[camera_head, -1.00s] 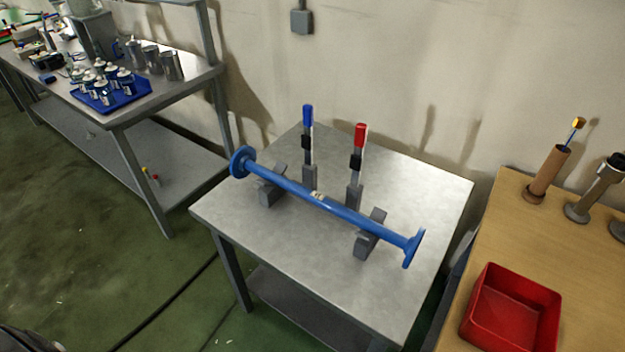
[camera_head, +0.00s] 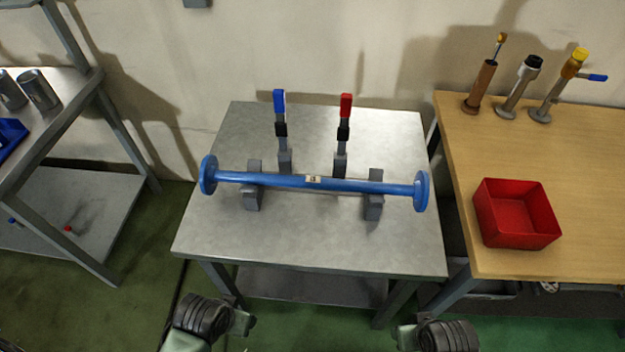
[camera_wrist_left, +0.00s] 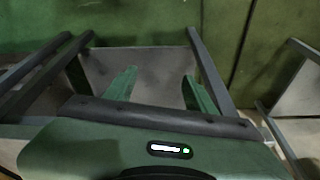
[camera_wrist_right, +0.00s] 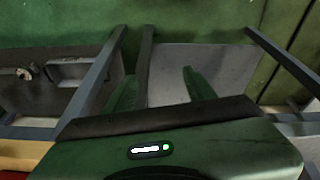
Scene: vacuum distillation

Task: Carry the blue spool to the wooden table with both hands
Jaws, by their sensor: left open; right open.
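The blue spool (camera_head: 285,181), a long rod with a round flange at each end, lies level across two grey supports on the metal table (camera_head: 290,240). The wooden table (camera_head: 590,160) stands to the right. My left gripper shows in the left wrist view (camera_wrist_left: 160,80), its green fingers apart and empty. My right gripper shows in the right wrist view (camera_wrist_right: 158,80), also open and empty. In the head view both arms are at the bottom edge, in front of the metal table and apart from the spool. The spool is in neither wrist view.
Two upright clamps, one blue-tipped (camera_head: 280,120) and one red-tipped (camera_head: 344,125), stand behind the spool. A red bin (camera_head: 517,240) and several tools on stands (camera_head: 482,88) occupy the wooden table. Another bench (camera_head: 90,190) is at left. A gap separates the metal and wooden tables.

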